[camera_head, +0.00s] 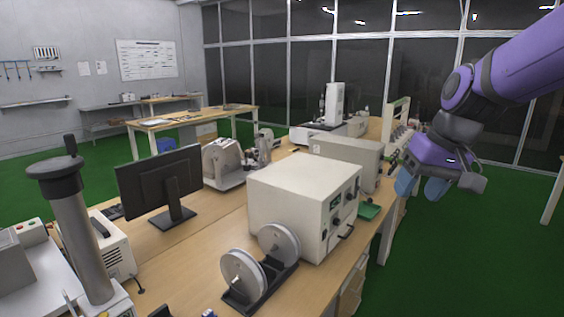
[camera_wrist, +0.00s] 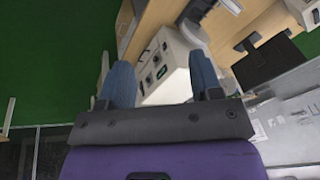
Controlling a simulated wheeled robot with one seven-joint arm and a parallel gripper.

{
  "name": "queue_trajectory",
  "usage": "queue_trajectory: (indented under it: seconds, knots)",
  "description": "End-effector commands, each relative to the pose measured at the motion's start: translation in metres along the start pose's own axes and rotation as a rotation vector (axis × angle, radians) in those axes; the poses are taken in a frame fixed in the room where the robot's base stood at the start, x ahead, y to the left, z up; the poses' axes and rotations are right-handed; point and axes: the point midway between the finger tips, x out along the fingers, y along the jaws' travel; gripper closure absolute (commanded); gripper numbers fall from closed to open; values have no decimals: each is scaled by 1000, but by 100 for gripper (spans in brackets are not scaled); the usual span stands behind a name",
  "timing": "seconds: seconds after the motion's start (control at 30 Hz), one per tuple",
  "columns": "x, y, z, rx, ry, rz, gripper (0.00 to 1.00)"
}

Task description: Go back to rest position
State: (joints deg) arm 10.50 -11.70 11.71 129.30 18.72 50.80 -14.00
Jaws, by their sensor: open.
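My purple arm comes in from the upper right in the head view. My gripper (camera_head: 421,187) hangs in the air to the right of the workbench, over the green floor side. Its two blue fingers are apart with nothing between them. In the wrist view my gripper (camera_wrist: 161,82) also shows open and empty, with the white boxy instrument (camera_wrist: 164,66) seen beyond the fingers.
A wooden bench (camera_head: 205,262) carries a white instrument (camera_head: 290,202), a twin-reel device (camera_head: 262,268), a black monitor (camera_head: 160,183) and a grey column (camera_head: 82,235). More equipment stands farther back. Green floor (camera_head: 460,270) is open at the right. Glass walls stand behind.

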Motion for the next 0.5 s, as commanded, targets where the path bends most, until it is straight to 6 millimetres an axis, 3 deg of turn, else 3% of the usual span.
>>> queue_trajectory:
  seconds: [0.2,0.5]
  knots:
    - [-37,5,56,0,74,97,41]
    - [-66,19,128,19,180,187,41]
